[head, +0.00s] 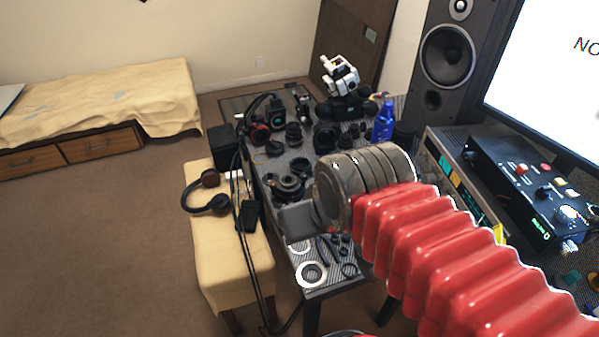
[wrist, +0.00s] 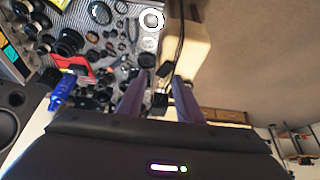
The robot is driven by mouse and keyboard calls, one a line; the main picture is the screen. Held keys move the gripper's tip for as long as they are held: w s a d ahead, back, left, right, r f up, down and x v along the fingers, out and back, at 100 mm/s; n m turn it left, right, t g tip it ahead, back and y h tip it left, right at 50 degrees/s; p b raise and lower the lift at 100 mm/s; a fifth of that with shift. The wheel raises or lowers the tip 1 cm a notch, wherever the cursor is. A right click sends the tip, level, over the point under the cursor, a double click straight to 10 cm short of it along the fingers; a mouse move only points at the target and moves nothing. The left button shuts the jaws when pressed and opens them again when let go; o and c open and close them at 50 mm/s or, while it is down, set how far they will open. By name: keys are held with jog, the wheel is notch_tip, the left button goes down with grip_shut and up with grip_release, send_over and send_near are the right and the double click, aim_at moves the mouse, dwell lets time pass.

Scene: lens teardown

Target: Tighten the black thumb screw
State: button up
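I cannot pick out the black thumb screw for certain; many small dark parts lie on the patterned table (head: 320,291), too small to tell apart. My gripper (head: 291,217) is over the table's near left part in the head view, mostly hidden behind my wrist and red-sleeved arm. In the wrist view my gripper (wrist: 160,80) shows two dark fingers standing apart, with nothing clearly held between them. A small black item shows in the gap, apparently in the background. Dark lens parts (head: 288,184) lie on the table beyond my gripper.
A white ring (head: 311,274) lies near the table's front edge. A padded bench (head: 228,262) with headphones (head: 207,194) and cables stands left. A blue bottle (head: 383,121), a white device (head: 340,76), a speaker (head: 447,55) and electronics (head: 525,185) stand behind and right. Open floor is left.

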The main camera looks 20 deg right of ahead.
aim_at(303, 175)
jog(key=shift+o, duration=0.3)
jog(key=shift+w, duration=0.1)
jog(key=w+d+n+g+h, duration=0.1)
jog(key=w+d+n, duration=0.1)
jog(key=w+n, duration=0.55)
jog(key=w+d+n+g+h, duration=0.1)
jog(key=w+d+n, duration=0.3)
jog(key=w, duration=0.6)
jog(key=w+d+f+n+h, duration=0.1)
jog(key=w+f+n, duration=0.4)
jog(key=w, duration=0.3)
jog(key=w+d+f+n+g, duration=0.1)
jog(key=w+f+n, duration=0.5)
jog(key=w+n, duration=0.1)
jog(key=shift+w+n+h, duration=0.35)
jog(key=shift+w+h, duration=0.05)
jog(key=shift+w, duration=0.35)
jog(key=shift+d, duration=0.1)
jog(key=x, duration=1.3)
jog(key=shift+s+d+f, duration=0.1)
jog(key=shift+d+f, duration=0.05)
jog(key=shift+f, duration=0.2)
